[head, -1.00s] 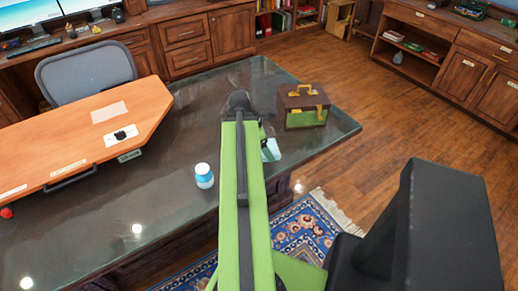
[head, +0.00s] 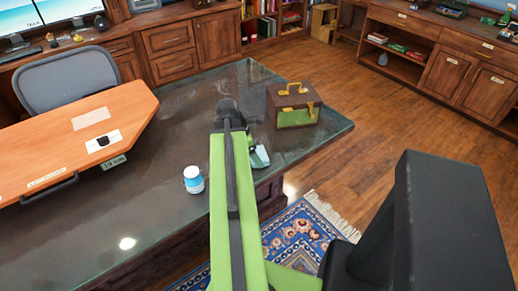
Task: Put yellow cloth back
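I cannot make out a yellow cloth anywhere in the head view. My green arm reaches forward over the dark glass-topped desk (head: 140,205). The dark far end of the arm, at my gripper (head: 228,110), is above the desk, left of a brown box. Its fingers cannot be made out, so I cannot tell whether it is open or holds anything. A small pale bluish object (head: 260,157) shows just right of the arm; the arm partly hides that area.
The brown and green box (head: 292,106) with a gold handle stands near the desk's right end. A white and blue bottle (head: 193,180) stands left of my arm. An orange board (head: 75,145) covers the left. Wood floor (head: 385,135) is open at right.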

